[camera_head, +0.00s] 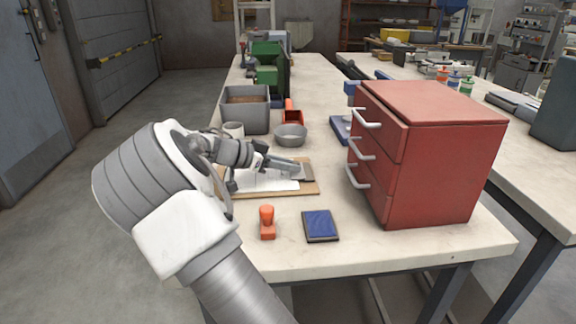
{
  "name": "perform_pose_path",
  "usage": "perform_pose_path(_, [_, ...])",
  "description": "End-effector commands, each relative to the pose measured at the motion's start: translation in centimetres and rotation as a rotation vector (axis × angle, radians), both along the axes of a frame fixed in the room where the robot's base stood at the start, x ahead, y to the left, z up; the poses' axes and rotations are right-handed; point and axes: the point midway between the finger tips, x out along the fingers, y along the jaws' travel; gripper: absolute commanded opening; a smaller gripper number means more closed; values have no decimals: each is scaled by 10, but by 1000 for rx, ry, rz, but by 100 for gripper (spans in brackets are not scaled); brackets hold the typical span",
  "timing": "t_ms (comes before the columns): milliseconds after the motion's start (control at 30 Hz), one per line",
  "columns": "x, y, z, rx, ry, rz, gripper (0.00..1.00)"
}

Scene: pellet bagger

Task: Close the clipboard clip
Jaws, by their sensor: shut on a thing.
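The clipboard (309,189) lies flat on the near part of the bench, brown with white paper (262,182) on it. Its grey metal clip (307,172) is at the board's right end, partly hidden by my gripper. My gripper (294,167) reaches over the board from the left, its fingertips at the clip. The jaws are shut on the clip. The exact contact and how far the clip stands open are too small to tell.
A red drawer cabinet (440,150) stands close on the right, its handles facing the clipboard. An orange stamp (267,222) and a blue ink pad (320,225) lie in front. A grey bowl (291,135), a cup (234,130) and a grey bin (246,112) stand behind.

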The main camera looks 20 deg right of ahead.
Motion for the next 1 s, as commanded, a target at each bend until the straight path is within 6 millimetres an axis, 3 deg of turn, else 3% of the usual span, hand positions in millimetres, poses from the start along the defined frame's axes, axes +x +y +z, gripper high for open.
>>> perform_pose_path(100, [1, 0, 1, -1, -1, 3, 0])
perform_pose_path(133, [1, 0, 1, -1, 0, 2, 30])
perform_pose_path(300, [0, 0, 0, 0, 0, 1, 57])
perform_pose_path(667, [0, 4, 3, 1, -1, 2, 57])
perform_pose_path(867, [-3, 33, 19, 1, -1, 5, 57])
perform_pose_path(1000, [-6, 64, 35, 1, -2, 6, 57])
